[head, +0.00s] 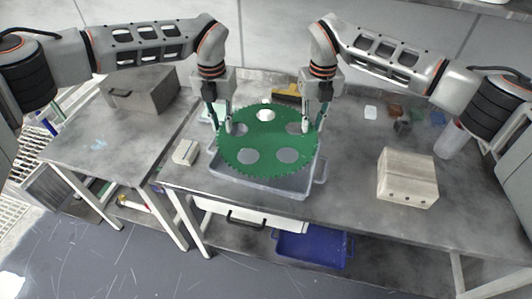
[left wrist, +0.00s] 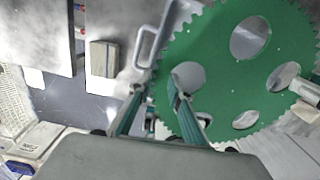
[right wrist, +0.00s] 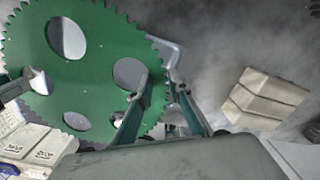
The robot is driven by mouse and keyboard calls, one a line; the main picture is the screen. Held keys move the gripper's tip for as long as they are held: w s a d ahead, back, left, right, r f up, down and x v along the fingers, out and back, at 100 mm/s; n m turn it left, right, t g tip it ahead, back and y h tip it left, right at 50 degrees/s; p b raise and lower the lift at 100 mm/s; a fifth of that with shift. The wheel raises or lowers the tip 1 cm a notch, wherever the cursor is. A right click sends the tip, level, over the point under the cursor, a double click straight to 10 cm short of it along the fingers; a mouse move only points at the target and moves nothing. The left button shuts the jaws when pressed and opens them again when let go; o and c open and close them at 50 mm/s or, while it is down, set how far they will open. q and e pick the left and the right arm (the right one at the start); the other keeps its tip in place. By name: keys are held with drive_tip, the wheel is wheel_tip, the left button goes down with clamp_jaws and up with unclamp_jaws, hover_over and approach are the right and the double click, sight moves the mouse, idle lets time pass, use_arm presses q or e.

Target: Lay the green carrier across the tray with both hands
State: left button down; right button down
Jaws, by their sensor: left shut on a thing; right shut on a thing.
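The green carrier (head: 268,141) is a toothed disc with several round holes. It lies over the grey tray (head: 262,185), covering most of its opening, with the tray's front wall and handles showing. I cannot tell whether it touches the rim. My left gripper (head: 227,126) is shut on the carrier's left edge, one finger through a hole, as the left wrist view shows on the carrier (left wrist: 215,75). My right gripper (head: 306,126) is shut on its right edge in the same way, seen on the carrier (right wrist: 95,55) in the right wrist view.
A small pale block (head: 186,152) sits left of the tray. A larger beige block (head: 407,178) and a clear cup (head: 451,141) stand to the right. A grey box (head: 141,89) is on the left table. A blue bin (head: 312,248) is below. The bench between tray and beige block is clear.

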use_arm(q)
drive_tip(key=shift+f, duration=0.15)
use_arm(e)
drive_tip(key=shift+f, duration=0.1)
